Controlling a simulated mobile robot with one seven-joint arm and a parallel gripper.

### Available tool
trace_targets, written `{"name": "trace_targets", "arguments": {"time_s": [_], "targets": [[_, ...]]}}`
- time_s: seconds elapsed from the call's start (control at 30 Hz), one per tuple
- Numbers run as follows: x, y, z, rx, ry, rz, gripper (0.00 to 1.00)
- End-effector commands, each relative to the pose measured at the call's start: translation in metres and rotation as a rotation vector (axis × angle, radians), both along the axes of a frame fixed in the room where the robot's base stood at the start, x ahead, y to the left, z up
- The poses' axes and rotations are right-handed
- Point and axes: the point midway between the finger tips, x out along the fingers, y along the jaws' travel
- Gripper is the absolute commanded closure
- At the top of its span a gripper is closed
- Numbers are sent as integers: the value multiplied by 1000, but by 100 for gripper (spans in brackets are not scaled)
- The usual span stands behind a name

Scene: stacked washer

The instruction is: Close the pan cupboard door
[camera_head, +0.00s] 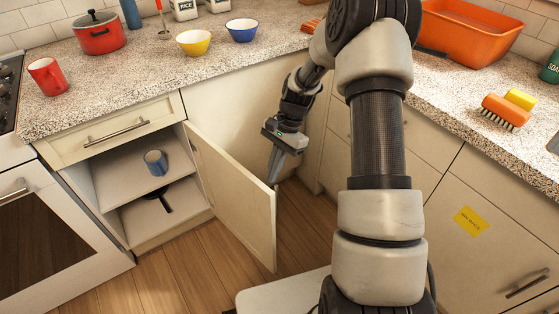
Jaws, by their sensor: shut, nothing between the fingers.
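The pan cupboard door (235,195) stands wide open, hinged at the right side of its cupboard and swung out over the floor. The cupboard (125,180) is open to view, with a blue mug (155,162) on its upper shelf and a dark pan (158,194) on the lower one. My gripper (273,180) points down on the far right side of the door, close to its free edge. Its fingers are shut and empty. I cannot tell whether they touch the door.
A closed drawer (112,133) is above the cupboard, and an oven (55,230) is at the left. The counter (150,65) holds a red pot (98,35), a red mug (48,76) and bowls. Wood floor (190,265) is clear in front of the cupboard.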

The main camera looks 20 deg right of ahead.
Motion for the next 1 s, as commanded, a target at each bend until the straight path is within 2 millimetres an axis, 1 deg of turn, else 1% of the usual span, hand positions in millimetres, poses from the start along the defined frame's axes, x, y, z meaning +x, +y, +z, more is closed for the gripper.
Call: {"name": "trace_targets", "arguments": {"time_s": [0.03, 0.1, 0.2, 0.33, 0.67, 0.77, 0.87, 0.97, 1.0], "targets": [[-3, 8, 1, -1, -3, 3, 100], [-7, 15, 1, 0, -3, 4, 100], [-11, 21, 1, 0, -3, 1, 100], [-12, 24, 2, -1, -4, 1, 100], [-13, 25, 3, -1, -3, 0, 100], [-15, 28, 3, 0, -2, -9, 100], [-21, 37, 3, -1, -1, -33, 100], [-29, 52, 4, -1, -1, -72, 100], [-34, 59, 4, 0, -1, -95, 100]]}}
